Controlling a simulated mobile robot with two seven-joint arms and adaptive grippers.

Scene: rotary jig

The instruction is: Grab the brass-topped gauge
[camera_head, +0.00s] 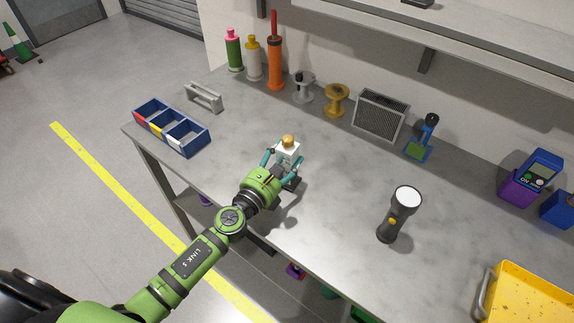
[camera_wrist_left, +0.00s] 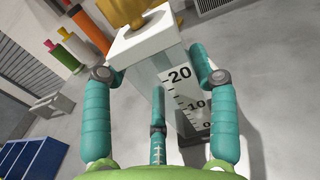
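The brass-topped gauge (camera_head: 287,150) stands near the front edge of the grey table, a white and clear block with a brass knob on top. In the left wrist view the gauge (camera_wrist_left: 151,46) fills the upper middle, its black-marked scale facing me. My left gripper (camera_head: 282,158) has its teal fingers around the gauge. In the wrist view one finger is on each side of it and a third is in front. The fingertips look close to its sides, but I cannot tell whether they press on it. My right gripper is not in view.
A dark flashlight (camera_head: 398,214) stands to the right on the table. A blue divided bin (camera_head: 184,145) and a grey handle (camera_head: 204,97) are to the left. Bottles, spools and a grey vented box (camera_head: 380,115) line the back. A yellow tray (camera_head: 528,292) is at the lower right.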

